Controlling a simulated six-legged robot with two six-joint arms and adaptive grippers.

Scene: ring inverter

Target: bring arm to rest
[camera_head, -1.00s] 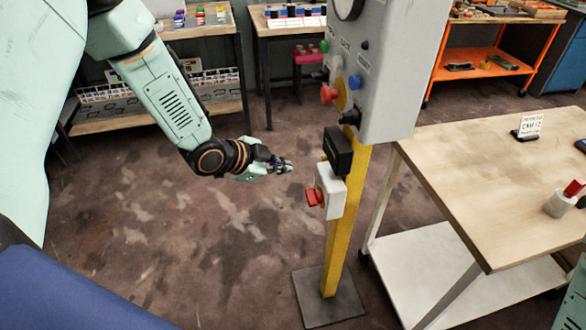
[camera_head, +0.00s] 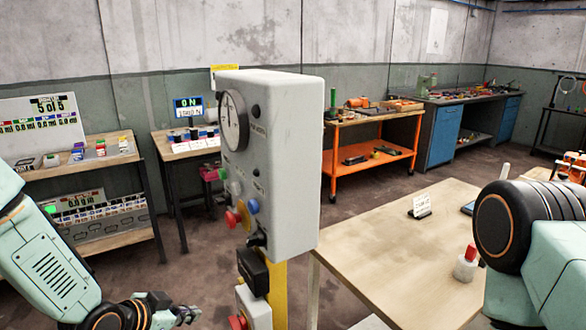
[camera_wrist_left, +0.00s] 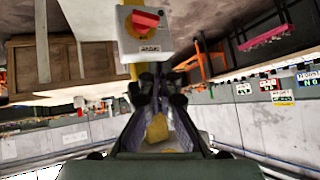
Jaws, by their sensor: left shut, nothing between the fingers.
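My left gripper (camera_head: 186,314) is at the bottom of the head view, its fingers pointing right toward a small white box with a red knob (camera_head: 255,307). It is shut and empty. In the left wrist view, which appears upside down, the closed fingers (camera_wrist_left: 157,82) lie just below the white box with its red rotary knob (camera_wrist_left: 143,22). A gap shows between gripper and box in the head view. My left arm comes in from the lower left. A link of my right arm fills the right edge; its gripper is out of view.
A grey control box (camera_head: 285,160) with a gauge, buttons and a black knob stands on a yellow post (camera_head: 280,285). A wooden table (camera_head: 385,260) with a small sign (camera_head: 420,206) and a red-topped white item (camera_head: 466,263) is right. Shelves and an orange cart (camera_head: 372,150) stand behind.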

